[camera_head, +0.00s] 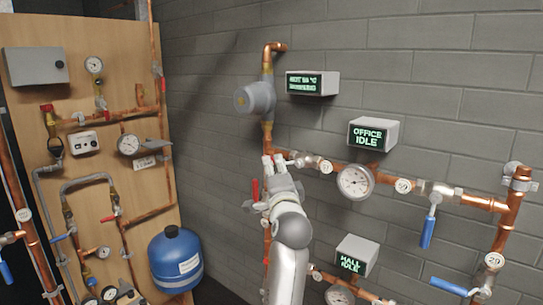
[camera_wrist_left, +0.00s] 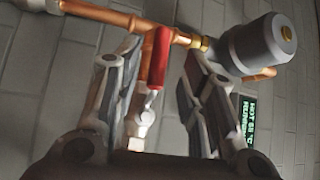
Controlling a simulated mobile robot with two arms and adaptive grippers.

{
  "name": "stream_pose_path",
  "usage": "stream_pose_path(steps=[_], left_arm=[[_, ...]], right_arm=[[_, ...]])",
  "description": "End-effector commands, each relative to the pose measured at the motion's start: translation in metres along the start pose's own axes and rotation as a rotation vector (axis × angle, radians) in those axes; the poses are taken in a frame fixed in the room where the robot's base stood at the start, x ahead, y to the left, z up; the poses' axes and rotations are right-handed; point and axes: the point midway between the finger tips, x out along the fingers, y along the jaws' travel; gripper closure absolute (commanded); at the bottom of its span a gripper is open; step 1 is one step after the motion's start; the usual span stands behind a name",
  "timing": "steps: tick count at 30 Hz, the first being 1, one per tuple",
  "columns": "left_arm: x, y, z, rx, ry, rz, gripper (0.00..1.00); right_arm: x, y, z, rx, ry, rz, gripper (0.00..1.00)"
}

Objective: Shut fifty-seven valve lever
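A red valve lever (camera_head: 256,190) is on the vertical copper pipe at the wall, just left of my left gripper (camera_head: 275,166). In the left wrist view the red lever (camera_wrist_left: 160,58) stands roughly upright between the two spread fingers of my left gripper (camera_wrist_left: 157,72). The gripper is open, and I see no clear contact with the lever. No tag reading fifty-seven is legible, so I cannot tell whether this is that lever. My arm hides part of the pipe behind it. My right gripper is not in view.
A grey pump (camera_head: 256,98) sits above on the pipe. Blue levers (camera_head: 428,228) hang on the right pipes, beside a gauge (camera_head: 355,181). A wooden panel (camera_head: 95,130) with pipes and a blue tank (camera_head: 175,262) stand left. Display boxes (camera_head: 374,133) are on the wall.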

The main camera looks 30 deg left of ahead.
Motion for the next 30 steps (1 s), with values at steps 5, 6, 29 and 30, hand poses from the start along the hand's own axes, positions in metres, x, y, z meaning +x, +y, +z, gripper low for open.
stream_pose_path(steps=[5, 6, 29, 30], left_arm=[[0.033, -0.003, 0.000, 0.001, -0.001, 0.002, 0.62], [0.038, -0.003, 0.000, 0.001, 0.000, 0.000, 0.62], [0.058, 0.001, 0.000, -0.001, 0.001, 0.001, 0.89], [0.058, 0.001, 0.000, -0.001, 0.001, 0.001, 0.94]], right_arm=[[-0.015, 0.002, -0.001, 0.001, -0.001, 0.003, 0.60], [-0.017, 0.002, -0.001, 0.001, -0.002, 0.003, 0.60], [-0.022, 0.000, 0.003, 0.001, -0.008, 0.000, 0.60], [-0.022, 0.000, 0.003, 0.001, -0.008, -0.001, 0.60]])
